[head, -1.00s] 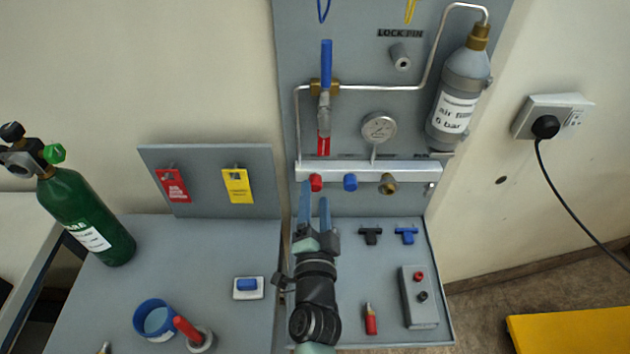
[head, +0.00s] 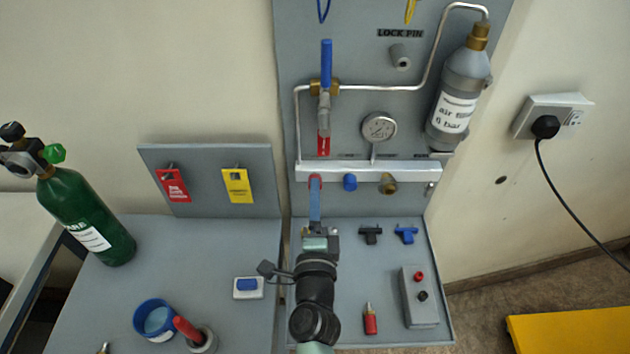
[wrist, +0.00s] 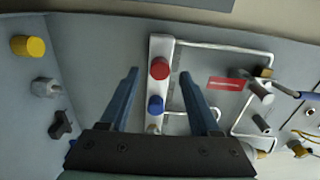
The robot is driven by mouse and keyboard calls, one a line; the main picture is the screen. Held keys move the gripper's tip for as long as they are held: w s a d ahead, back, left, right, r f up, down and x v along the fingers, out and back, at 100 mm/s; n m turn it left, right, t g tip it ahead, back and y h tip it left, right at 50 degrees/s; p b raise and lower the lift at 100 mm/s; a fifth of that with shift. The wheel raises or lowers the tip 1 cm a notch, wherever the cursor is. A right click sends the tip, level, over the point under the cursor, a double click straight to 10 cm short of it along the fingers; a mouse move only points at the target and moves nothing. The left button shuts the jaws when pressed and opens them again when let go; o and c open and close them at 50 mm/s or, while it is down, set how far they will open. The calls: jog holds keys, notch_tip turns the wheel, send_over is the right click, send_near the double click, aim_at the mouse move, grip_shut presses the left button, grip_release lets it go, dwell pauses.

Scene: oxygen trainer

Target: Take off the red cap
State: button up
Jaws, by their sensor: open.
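The red cap (head: 315,178) sits on the left end of the white manifold bar (head: 340,171), partly hidden by my fingers in the head view. In the wrist view the red cap (wrist: 159,68) shows between the two fingertips, with a gap on each side. My gripper (head: 315,186) is open, its blue fingers pointing at the cap and lined up one behind the other in the head view. I cannot tell whether the tips reach around the cap or stop short. The blue cap (head: 350,182) is on the bar to the right.
A brass fitting (head: 388,184) is farther right on the bar. A gauge (head: 379,128) and a blue-handled valve (head: 326,68) are above. Black (head: 370,235) and blue (head: 406,233) T-shaped pieces lie on the bench below, right of my arm.

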jog(key=m, duration=0.3)
dwell(0.4)
jog(key=shift+m, duration=2)
jog(key=m, duration=0.3)
